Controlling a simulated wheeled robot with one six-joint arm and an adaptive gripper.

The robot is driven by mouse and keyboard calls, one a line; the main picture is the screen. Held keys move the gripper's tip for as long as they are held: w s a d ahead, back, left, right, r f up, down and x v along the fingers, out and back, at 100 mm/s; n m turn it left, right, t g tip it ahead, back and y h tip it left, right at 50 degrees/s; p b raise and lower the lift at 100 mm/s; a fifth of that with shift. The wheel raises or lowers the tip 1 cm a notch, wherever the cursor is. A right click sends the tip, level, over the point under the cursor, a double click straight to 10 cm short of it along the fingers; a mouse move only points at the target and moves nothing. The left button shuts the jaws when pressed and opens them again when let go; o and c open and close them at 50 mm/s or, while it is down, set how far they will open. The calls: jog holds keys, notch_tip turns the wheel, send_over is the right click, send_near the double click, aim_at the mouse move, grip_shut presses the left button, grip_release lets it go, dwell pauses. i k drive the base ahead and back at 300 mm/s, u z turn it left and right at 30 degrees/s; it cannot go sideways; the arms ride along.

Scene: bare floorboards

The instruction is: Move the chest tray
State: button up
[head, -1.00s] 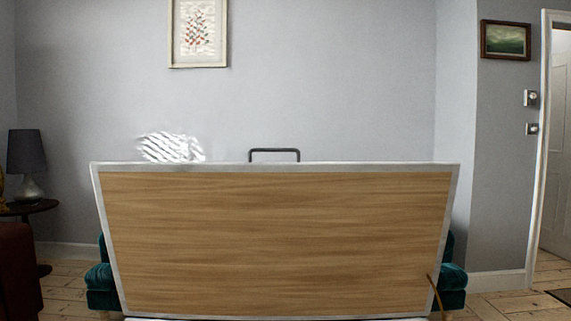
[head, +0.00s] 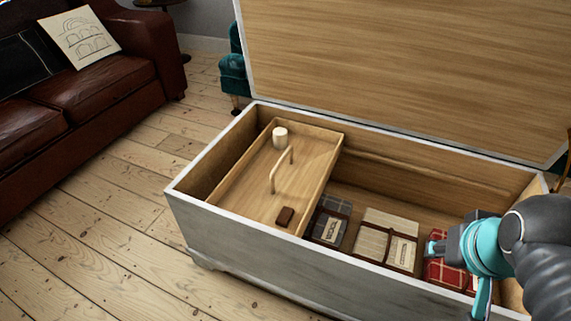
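The chest (head: 290,262) is a long grey-white box with a wood-lined inside, and its lid (head: 400,70) stands open at the back. The tray (head: 252,172) is a shallow wooden one with a raised bar handle (head: 281,170). It sits inside the chest at the left end, high near the rim. A white cylinder (head: 280,138) and a small brown block (head: 285,216) are in the tray. My gripper (head: 455,283) is over the right part of the chest, apart from the tray. Its teal fingers look spread, with nothing seen between them.
Folded textiles lie on the chest floor right of the tray: a dark one (head: 328,222), a cream one (head: 385,240) and a red checked one (head: 442,273). A brown leather sofa (head: 110,85) stands at the left. Bare floorboards (head: 110,215) lie between sofa and chest.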

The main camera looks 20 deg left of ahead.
aim_at(266, 178)
jog(key=z, duration=2.95)
jog(key=k, duration=2.2)
jog(key=u, duration=2.7)
jog(key=i, duration=0.5)
jog(key=u, duration=0.05)
